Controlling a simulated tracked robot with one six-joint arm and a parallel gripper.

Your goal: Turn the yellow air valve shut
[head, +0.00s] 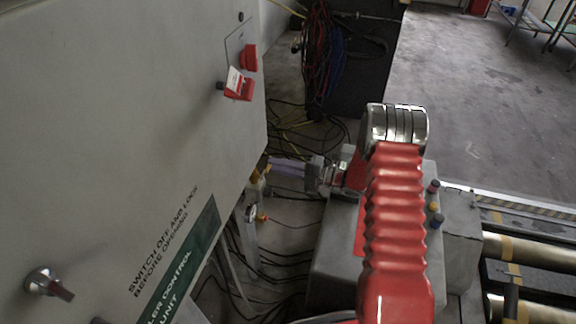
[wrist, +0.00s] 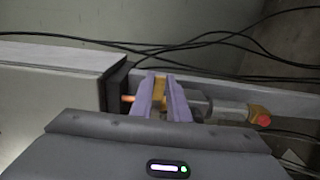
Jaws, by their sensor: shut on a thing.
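My gripper (wrist: 160,98) reaches in with two purple fingers, one on each side of a small yellow piece, the yellow air valve's handle (wrist: 160,88). The fingers are shut on it and hide much of it. The valve sits in line with a grey metal fitting (wrist: 205,106) on its right. In the head view my gripper (head: 271,164) points left, its fingertips at a yellowish part (head: 255,176) by the cabinet's lower edge. The exact angle of the handle is hard to tell.
A grey cabinet (head: 110,110) with red switches (head: 240,85) stands close on the left. An orange-tipped fitting (head: 262,217) is below the gripper. Black cables (wrist: 210,42) run behind the valve. A grey box with buttons (head: 434,205) stands right, beside metal rollers (head: 530,250).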

